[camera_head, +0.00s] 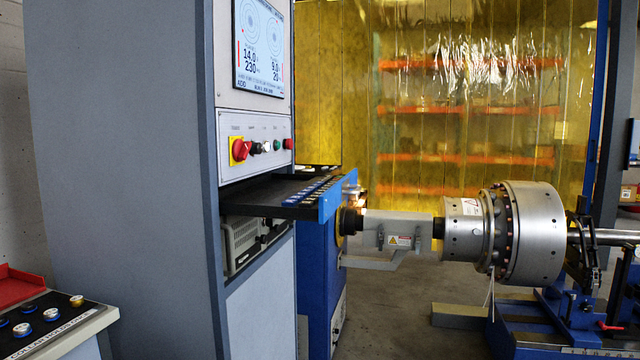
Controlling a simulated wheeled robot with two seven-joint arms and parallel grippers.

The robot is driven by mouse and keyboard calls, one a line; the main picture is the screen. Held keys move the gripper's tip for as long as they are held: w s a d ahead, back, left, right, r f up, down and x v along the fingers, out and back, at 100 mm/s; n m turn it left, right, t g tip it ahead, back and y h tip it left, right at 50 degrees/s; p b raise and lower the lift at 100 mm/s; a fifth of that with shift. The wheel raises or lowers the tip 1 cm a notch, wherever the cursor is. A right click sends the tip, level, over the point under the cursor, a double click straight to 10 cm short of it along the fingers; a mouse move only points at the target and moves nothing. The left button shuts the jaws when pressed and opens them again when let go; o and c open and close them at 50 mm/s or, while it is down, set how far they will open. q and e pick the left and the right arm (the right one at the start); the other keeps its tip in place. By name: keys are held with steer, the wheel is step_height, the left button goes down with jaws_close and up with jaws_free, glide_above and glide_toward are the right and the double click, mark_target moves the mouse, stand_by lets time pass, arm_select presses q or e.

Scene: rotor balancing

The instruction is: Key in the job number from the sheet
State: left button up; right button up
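A tall grey control cabinet (125,160) stands at the left. Its screen (260,45) is lit and shows two round plots with large figures, "14.0" and "230" on the left and "9.0" and "20" on the right. A dark pull-out shelf (262,197) juts from the cabinet below the switch panel. A row of small blue and pale keys (318,188) lies along its outer side, seen at a steep slant, too small to read. I cannot make out a job sheet. Neither of my grippers is in view.
A red rotary switch (240,150) sits on the cabinet's panel. A large metal rotor (528,232) rests on the blue balancing machine (540,325) at the right. Grey floor (400,320) shows between cabinet and machine. Yellow curtains hang behind.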

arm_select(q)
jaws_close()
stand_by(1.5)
